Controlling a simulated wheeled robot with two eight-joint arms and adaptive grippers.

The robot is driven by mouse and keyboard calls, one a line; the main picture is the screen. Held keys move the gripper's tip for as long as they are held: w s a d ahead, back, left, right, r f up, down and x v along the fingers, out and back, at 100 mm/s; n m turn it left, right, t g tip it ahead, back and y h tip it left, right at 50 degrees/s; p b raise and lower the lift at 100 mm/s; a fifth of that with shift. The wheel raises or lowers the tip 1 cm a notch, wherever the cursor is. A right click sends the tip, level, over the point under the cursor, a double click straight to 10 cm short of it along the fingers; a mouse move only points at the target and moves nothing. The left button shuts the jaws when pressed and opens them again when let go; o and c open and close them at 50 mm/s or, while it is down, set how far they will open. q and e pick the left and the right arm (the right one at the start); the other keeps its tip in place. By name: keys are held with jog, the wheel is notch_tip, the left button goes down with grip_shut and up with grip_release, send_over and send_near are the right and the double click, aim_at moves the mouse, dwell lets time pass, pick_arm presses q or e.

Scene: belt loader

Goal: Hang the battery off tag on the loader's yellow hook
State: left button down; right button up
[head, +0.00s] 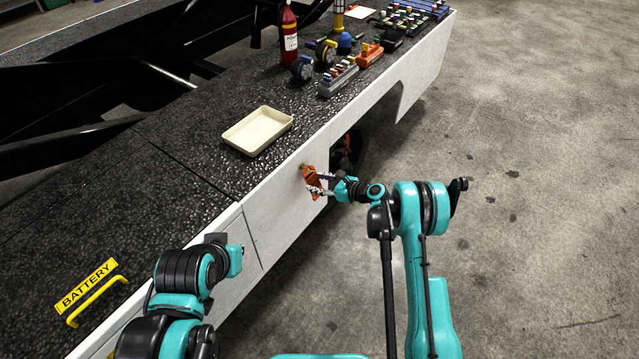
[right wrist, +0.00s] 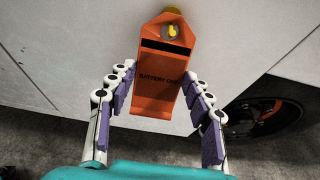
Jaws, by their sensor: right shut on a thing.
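The orange battery off tag (right wrist: 157,97) hangs down flat-faced to the wrist camera, against the white side of the loader. Yellow of the hook (right wrist: 172,31) shows inside the hole at the tag's top, and a yellow piece shows just above its top edge. How deep the hook sits in the hole cannot be told. In the head view the tag (head: 312,181) is small, just below the yellow hook (head: 303,166). My right gripper (head: 319,184) is shut on the tag, with purple-padded fingers at both its sides.
A cream tray (head: 230,139) lies on the loader's dark top above the hook. A red extinguisher (head: 289,35) and several small devices stand farther back. A yellow battery handle (head: 98,300) is at lower left. A wheel (right wrist: 262,112) is right of the tag. Floor at right is clear.

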dwell(0.3)
jog(key=o, duration=1.2)
jog(key=shift+s+d, duration=0.1)
jog(key=v, duration=1.2)
jog(key=s+d+r+n+g+h, duration=0.1)
jog(key=s+r+n+h, duration=0.2)
jog(key=s+r+n, duration=0.45)
jog(key=s+d+r+n+h, duration=0.15)
jog(key=s+r+n, duration=0.25)
jog(key=r, duration=0.6)
jog(key=s+d+r+n+h, duration=0.1)
jog(key=s+d+n+h, duration=0.1)
jog(key=s+n, duration=0.2)
jog(key=s+d+r+n+h, duration=0.1)
jog(key=s+n, duration=0.4)
jog(key=s, duration=0.5)
jog(key=s+d+n+h, duration=0.3)
jog(key=s+n, duration=0.1)
jog(key=s, duration=0.3)
jog(key=shift+s+r+n+h, duration=0.25)
jog(key=shift+s+r+n, duration=0.1)
jog(key=shift+r, duration=0.05)
